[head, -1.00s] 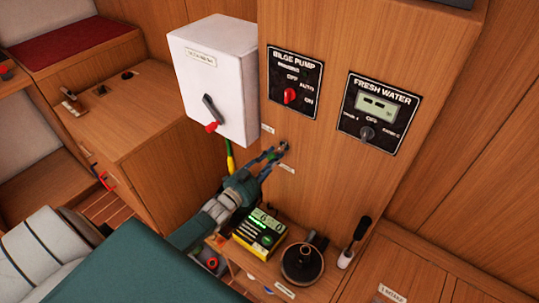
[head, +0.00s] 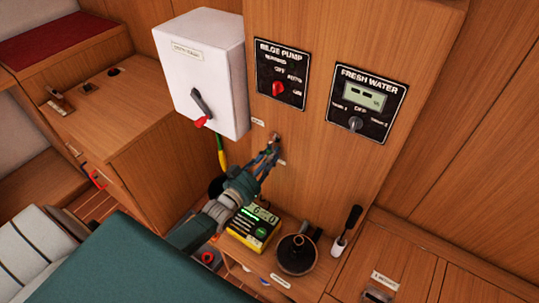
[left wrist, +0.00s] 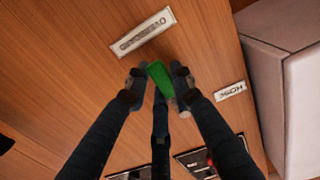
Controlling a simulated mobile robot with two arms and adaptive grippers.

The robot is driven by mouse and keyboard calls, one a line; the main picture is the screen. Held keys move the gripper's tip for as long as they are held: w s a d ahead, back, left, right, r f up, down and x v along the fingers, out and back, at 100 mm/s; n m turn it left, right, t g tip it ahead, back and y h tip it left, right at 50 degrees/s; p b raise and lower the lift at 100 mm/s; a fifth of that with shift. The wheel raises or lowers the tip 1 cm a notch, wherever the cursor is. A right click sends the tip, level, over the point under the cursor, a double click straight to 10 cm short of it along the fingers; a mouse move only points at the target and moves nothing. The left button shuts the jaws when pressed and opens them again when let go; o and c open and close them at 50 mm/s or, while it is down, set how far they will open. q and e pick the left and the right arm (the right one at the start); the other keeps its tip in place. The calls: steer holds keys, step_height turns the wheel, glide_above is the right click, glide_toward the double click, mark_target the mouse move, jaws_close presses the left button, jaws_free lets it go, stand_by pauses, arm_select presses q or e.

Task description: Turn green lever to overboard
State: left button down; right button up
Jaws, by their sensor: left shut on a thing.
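The green lever (left wrist: 158,75) is on the wooden panel, in the left wrist view between my left gripper's fingertips. My left gripper (left wrist: 155,78) is shut on it. The lever's green end lies near the OVERBOARD label (left wrist: 143,31); the HOSE label (left wrist: 230,91) is farther off to the right. In the head view my left gripper (head: 272,145) reaches up to the panel between two small labels, and its fingers largely hide the lever. My right gripper is not in view.
A white box (head: 208,75) with a red-tipped handle stands out left of the lever. Bilge pump (head: 281,80) and fresh water (head: 371,103) panels are above and right. Below are a yellow-black meter (head: 252,227), a dark round object (head: 297,254) and a black-handled tool (head: 346,232).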

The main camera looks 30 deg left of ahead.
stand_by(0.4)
arm_select(q)
steer(key=c, duration=1.4)
jaws_free()
steer(key=shift+c, duration=0.2)
steer(key=s, duration=1.2)
steer(key=shift+a, duration=0.45)
